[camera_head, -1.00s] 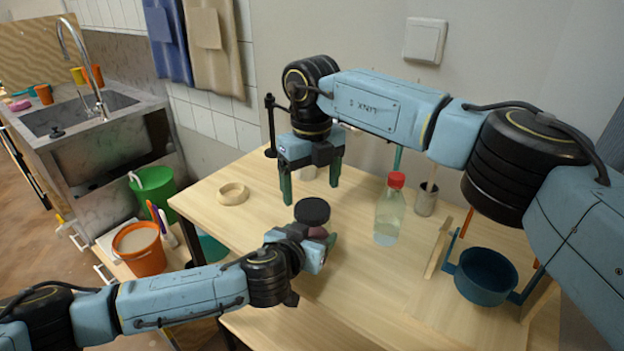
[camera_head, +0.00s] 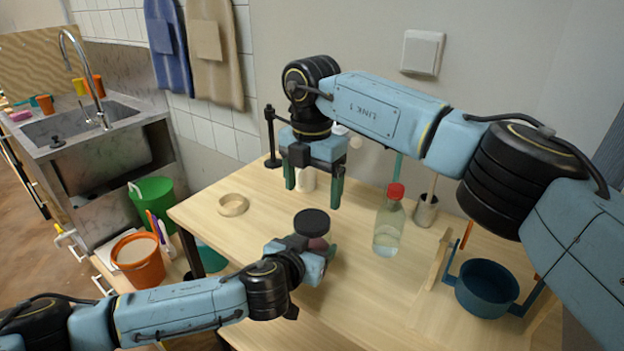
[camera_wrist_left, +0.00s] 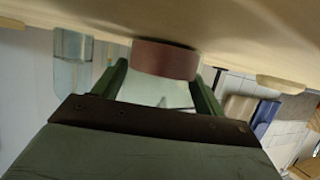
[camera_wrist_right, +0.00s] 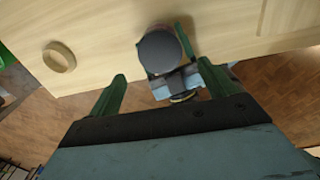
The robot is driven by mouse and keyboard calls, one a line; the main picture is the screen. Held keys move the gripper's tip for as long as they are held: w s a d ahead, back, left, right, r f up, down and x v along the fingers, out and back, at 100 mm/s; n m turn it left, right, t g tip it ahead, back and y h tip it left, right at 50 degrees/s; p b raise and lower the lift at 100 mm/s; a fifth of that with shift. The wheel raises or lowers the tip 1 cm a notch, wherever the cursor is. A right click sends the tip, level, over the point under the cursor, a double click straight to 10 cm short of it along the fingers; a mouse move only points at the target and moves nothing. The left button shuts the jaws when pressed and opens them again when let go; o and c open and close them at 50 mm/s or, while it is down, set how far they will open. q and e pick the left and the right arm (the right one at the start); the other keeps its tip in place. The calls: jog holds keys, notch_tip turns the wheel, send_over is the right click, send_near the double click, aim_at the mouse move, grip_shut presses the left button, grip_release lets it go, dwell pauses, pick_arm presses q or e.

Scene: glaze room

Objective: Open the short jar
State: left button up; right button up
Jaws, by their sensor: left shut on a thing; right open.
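The short jar (camera_head: 319,243) has a reddish-brown body and a wide dark lid (camera_head: 312,222), which is on it. It stands upright near the table's front edge. My left gripper (camera_head: 317,256) is shut on the jar's body from the side. In the left wrist view the body (camera_wrist_left: 165,60) shows between the fingertips. My right gripper (camera_head: 313,199) points down, open and empty, above and apart from the lid. In the right wrist view the lid (camera_wrist_right: 160,52) lies beyond and between the open fingers (camera_wrist_right: 162,76).
A clear bottle with a red cap (camera_head: 389,222) stands right of the jar. A wooden ring (camera_head: 233,205) lies to its left. The table (camera_head: 370,300) is bare in front.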

aim_at(312, 220)
notch_tip(312, 220, down, 7)
jog(key=shift+r, duration=0.15)
jog(key=shift+c, duration=0.4)
jog(key=c, duration=0.9)
jog(key=n, duration=0.3)
jog(key=shift+n, duration=0.4)
jog(key=shift+c, duration=0.2)
jog(key=n, duration=0.3)
jog(key=shift+n, duration=0.3)
jog(key=n, duration=0.6)
